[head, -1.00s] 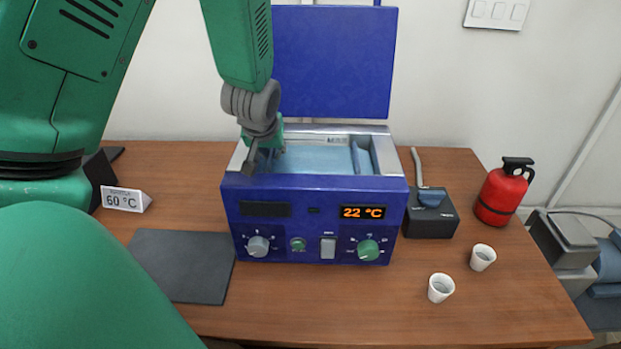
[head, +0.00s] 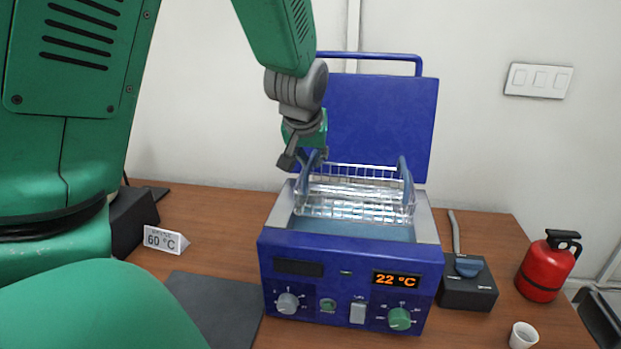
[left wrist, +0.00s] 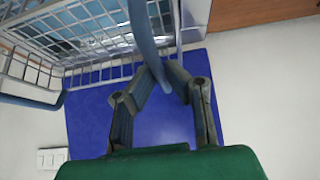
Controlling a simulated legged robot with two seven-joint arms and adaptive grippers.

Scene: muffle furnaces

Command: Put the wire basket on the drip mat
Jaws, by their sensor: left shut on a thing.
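The wire basket (head: 355,192) has blue-grey handles at its two ends. It hangs roughly level above the open blue water bath (head: 340,258), and its lower part is close to the opening. My left gripper (head: 307,160) is shut on the basket's left handle. In the left wrist view the fingers (left wrist: 168,80) close around the blue handle, with the wire mesh (left wrist: 100,48) beside it. The drip mat (head: 215,312) is a dark flat sheet on the table, left of the bath; its visible part is bare. My right gripper is out of view.
The raised blue lid (head: 390,125) stands behind the basket. A 60 °C sign (head: 166,240) stands left of the bath, behind the mat. A black box with a lever (head: 467,290), a red extinguisher (head: 546,268) and a white cup (head: 523,335) are on the right.

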